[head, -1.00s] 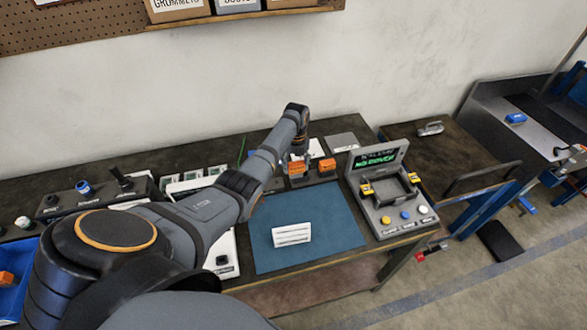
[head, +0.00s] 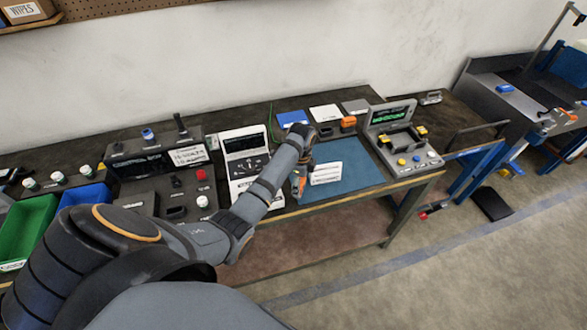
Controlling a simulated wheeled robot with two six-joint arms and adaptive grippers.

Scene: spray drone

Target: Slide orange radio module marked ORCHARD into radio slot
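My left gripper (head: 298,190) hangs low over the left part of the blue mat, beside a white card. An orange module (head: 295,182) shows at its fingers and appears to be held in them; the finger pads are too small to see clearly. A second orange module (head: 348,121) sits in a dark holder at the back of the table, and the holder place to its left looks empty. No ORCHARD marking is readable on either. I cannot make out a radio slot. My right gripper is not in view.
A white card (head: 326,172) stands on the blue mat (head: 352,177). A grey station with a green-lit screen (head: 388,117) stands right of the mat. A white device (head: 240,150) and a dark control box (head: 157,162) are to the left. A green bin (head: 25,228) is far left.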

